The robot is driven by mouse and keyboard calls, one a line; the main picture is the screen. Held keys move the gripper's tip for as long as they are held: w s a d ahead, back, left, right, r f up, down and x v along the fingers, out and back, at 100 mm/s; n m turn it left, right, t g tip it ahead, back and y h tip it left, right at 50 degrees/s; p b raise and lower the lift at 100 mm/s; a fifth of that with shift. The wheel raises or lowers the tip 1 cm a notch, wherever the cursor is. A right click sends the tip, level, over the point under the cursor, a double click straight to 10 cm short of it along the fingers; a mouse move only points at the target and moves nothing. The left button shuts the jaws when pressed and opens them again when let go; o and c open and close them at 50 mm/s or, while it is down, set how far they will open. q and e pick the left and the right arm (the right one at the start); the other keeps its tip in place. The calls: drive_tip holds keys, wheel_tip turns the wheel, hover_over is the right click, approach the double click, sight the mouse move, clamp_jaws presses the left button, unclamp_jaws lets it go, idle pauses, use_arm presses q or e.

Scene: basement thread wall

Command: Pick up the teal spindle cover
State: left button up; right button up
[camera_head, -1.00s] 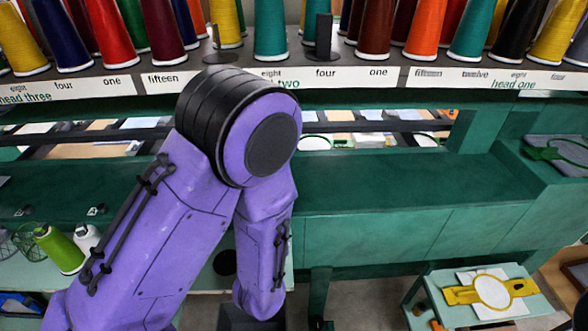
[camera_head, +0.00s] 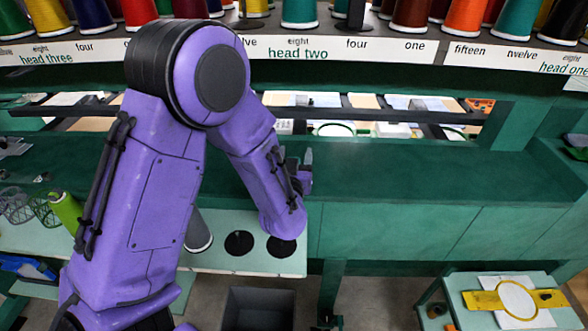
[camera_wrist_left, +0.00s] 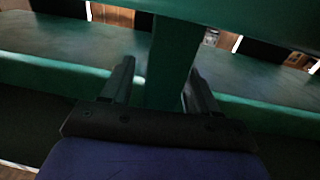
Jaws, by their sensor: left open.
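I cannot tell which, if any, is the spindle cover. My left gripper (camera_head: 307,160) is small and partly hidden by my forearm, in front of the green bench and well below the shelf. In the left wrist view its two fingers (camera_wrist_left: 160,85) are apart, with only a green post behind the gap. My right gripper is not seen.
A labelled white strip (camera_head: 400,48) runs along the shelf's front edge. Below is a green bench (camera_head: 430,172). A pale lower ledge (camera_head: 215,258) has dark round spots, a grey cone (camera_head: 198,235) and a lime cone (camera_head: 66,210). A dark bin (camera_head: 258,308) is on the floor.

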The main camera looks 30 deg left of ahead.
use_arm(q)
drive_tip(key=shift+s, duration=0.1)
drive_tip(key=shift+d, duration=0.1)
drive_tip(key=c, duration=1)
drive_tip(key=s+d+r+p, duration=0.1)
drive_tip(key=s+d+r, duration=0.1)
drive_tip(key=d+r, duration=0.2)
drive_tip(key=s+d+r, duration=0.3)
drive_tip(key=r, duration=0.1)
drive_tip(key=s+d+r+p, duration=0.1)
drive_tip(key=s+d+r, duration=0.1)
drive_tip(key=d+r, duration=0.2)
drive_tip(key=shift+s+d+r+p, duration=0.25)
drive_tip(key=shift+d+r+p, duration=0.1)
drive_tip(key=shift+r, duration=0.15)
